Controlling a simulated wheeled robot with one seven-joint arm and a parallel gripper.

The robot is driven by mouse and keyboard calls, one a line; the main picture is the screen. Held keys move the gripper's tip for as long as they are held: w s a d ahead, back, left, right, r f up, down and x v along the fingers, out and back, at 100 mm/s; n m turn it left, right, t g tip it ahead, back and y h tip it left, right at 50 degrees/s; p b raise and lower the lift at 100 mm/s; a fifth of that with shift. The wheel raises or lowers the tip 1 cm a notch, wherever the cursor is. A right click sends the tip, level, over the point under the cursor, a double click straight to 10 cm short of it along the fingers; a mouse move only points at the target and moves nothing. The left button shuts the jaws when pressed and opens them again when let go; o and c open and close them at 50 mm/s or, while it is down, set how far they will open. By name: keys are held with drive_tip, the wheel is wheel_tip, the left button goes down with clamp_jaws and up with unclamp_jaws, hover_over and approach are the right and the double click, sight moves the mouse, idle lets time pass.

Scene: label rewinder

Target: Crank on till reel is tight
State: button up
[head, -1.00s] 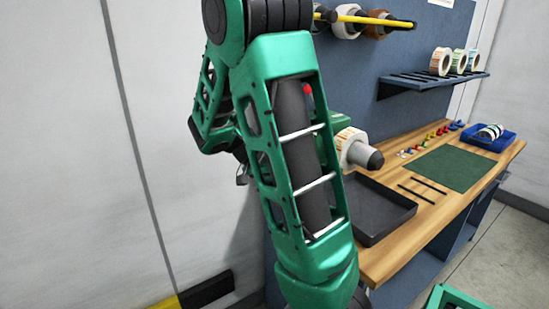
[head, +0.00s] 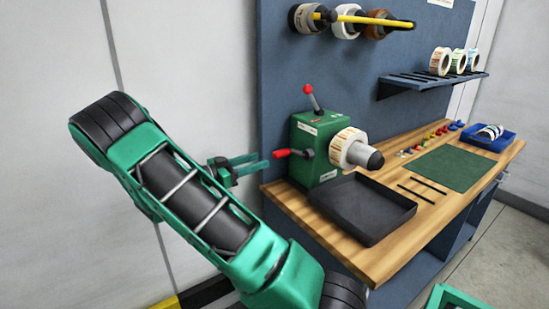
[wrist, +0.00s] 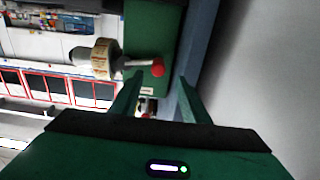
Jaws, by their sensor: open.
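The green label rewinder (head: 315,150) stands at the left end of the bench, with a label reel (head: 347,149) on its grey spindle. Its crank (head: 283,153) has a red grip that sticks out on the left side. A red-knobbed lever (head: 308,90) rises from its top. My gripper (head: 265,161) is open and empty, just left of the crank grip and apart from it. In the wrist view the rewinder (wrist: 150,30) and the reel (wrist: 103,58) lie beyond my open fingers (wrist: 156,92). A red knob on a rod shows there; I cannot tell which control it is.
A black tray (head: 362,208) sits in front of the rewinder. A green mat (head: 452,167) and a blue bin (head: 488,138) lie farther right. A blue back panel (head: 275,80) stands behind. Free room lies left of the bench before the pale wall.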

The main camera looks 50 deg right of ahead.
sight(274, 156)
drive_tip(key=x, duration=0.9)
drive_tip(key=shift+s+d, duration=0.15)
drive_tip(key=shift+d, duration=0.1)
drive_tip(key=shift+c, duration=0.7)
